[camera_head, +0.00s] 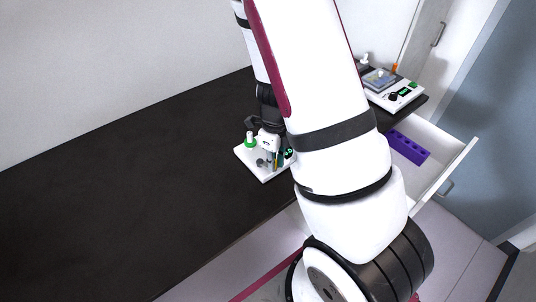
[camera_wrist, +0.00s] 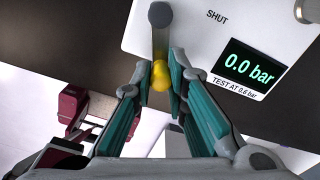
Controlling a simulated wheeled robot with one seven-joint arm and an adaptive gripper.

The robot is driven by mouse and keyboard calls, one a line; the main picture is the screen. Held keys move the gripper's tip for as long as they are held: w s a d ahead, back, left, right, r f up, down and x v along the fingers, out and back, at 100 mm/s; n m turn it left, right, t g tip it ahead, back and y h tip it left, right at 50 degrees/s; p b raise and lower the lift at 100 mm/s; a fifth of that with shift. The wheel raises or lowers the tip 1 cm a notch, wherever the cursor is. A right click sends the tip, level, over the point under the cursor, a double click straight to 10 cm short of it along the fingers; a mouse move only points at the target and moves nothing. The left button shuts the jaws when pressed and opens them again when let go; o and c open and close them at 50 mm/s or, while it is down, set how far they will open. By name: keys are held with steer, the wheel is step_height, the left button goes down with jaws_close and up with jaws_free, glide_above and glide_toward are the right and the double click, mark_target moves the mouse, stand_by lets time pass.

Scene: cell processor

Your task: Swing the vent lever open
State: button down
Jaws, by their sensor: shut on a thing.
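The vent lever (camera_wrist: 160,42) is a grey bar with a yellow knob (camera_wrist: 161,76) at its lower end, in the wrist view. It stands on a white panel (camera_wrist: 200,50) that bears the word "SHUT" to the right of the lever. My gripper (camera_wrist: 160,87) has its two teal-padded fingers on either side of the yellow knob and is shut on it. In the head view my gripper (camera_head: 273,160) is over the small white device (camera_head: 250,165) on the dark bench. The arm hides part of that device.
A display (camera_wrist: 249,66) reads 0.0 bar, above the label "TEST AT 0.6 bar". A second device (camera_head: 393,92) stands at the bench's far right. A drawer (camera_head: 440,165) is open, with a purple rack (camera_head: 408,147) inside. The bench's left side (camera_head: 110,210) is clear.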

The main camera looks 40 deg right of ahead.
steer(key=c, duration=1.6)
jaws_free()
steer(key=shift+o, duration=0.2)
steer(key=shift+r+p, duration=1.8)
steer(key=shift+r, duration=1.15)
